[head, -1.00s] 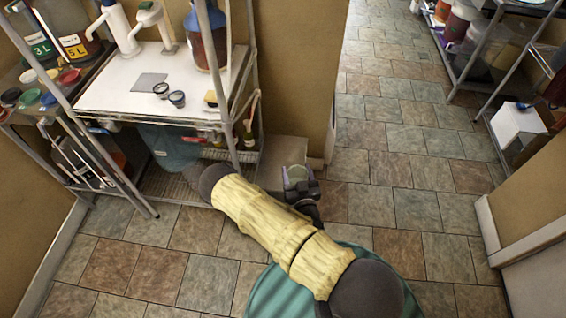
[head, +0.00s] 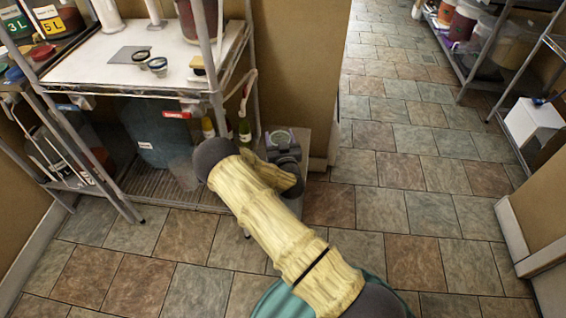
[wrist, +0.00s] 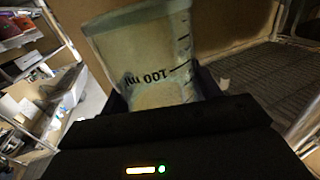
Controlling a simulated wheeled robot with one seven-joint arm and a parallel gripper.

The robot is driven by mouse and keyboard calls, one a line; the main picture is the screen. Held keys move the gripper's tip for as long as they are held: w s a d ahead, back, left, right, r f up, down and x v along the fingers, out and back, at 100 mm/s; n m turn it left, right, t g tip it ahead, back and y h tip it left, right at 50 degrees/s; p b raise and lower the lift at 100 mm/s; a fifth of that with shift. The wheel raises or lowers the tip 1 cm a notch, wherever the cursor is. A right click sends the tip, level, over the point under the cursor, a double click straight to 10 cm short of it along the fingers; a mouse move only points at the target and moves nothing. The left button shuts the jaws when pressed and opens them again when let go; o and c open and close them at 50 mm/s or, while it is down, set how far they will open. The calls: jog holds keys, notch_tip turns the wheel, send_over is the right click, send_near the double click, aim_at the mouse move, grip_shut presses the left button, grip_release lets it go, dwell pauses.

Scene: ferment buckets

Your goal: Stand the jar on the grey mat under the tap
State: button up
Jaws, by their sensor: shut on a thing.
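My gripper (head: 284,152) is shut on the jar (head: 280,136), beside the lower right of the shelf unit and away from the mat. In the wrist view the jar (wrist: 150,60) is clear, with dark measuring lines and a "100 ml" mark; it looks tilted there. The jaws (wrist: 155,105) close around its lower part, which is hidden. The grey mat (head: 128,55) lies flat on the white worktop with nothing standing on it. White upright fittings (head: 153,14) behind the mat are cut off by the picture's top; I cannot tell which is the tap.
Two small round dark-rimmed things (head: 158,65) sit right of the mat on the worktop (head: 85,65). A metal post (head: 216,75) stands at the worktop's front right. Bottles (head: 244,130) and a large blue-grey container (head: 150,130) are below. The tiled floor (head: 400,200) at right is clear.

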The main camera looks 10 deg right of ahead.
jog(key=shift+w+f+b, duration=0.35)
jog(key=shift+w+b, duration=0.15)
jog(key=shift+w, duration=0.25)
jog(key=shift+r, duration=0.15)
jog(key=shift+f+b, duration=0.5)
jog(key=shift+f, duration=2.65)
jog(key=shift+f+b, duration=0.45)
jog(key=shift+f, duration=1.4)
jog(key=o, duration=1.1)
jog(key=shift+f, duration=0.15)
